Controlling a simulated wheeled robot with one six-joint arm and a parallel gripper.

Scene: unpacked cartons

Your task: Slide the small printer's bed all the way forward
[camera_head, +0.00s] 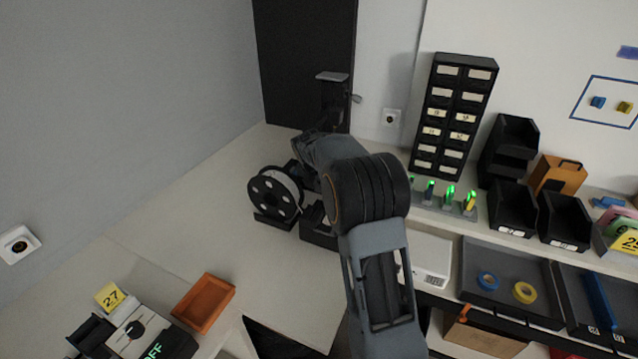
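The small printer (335,100) stands on the light worktop at the back, against a dark panel. Its black upright and flat grey top show above my arm. A dark low block (316,232) shows just left of my arm and looks like its base or bed; my arm hides most of the printer, so I cannot tell how far forward the bed is. A spool of pale filament (277,195) on a black stand is just left of it. My arm reaches up over the printer, and its end is hidden behind its own links, so my gripper cannot be seen.
A black drawer cabinet (453,115), a rack of green-lit batteries (446,203) and black bins (510,205) stand to the right. An orange tray (204,303) lies front left. The worktop left of the spool is clear.

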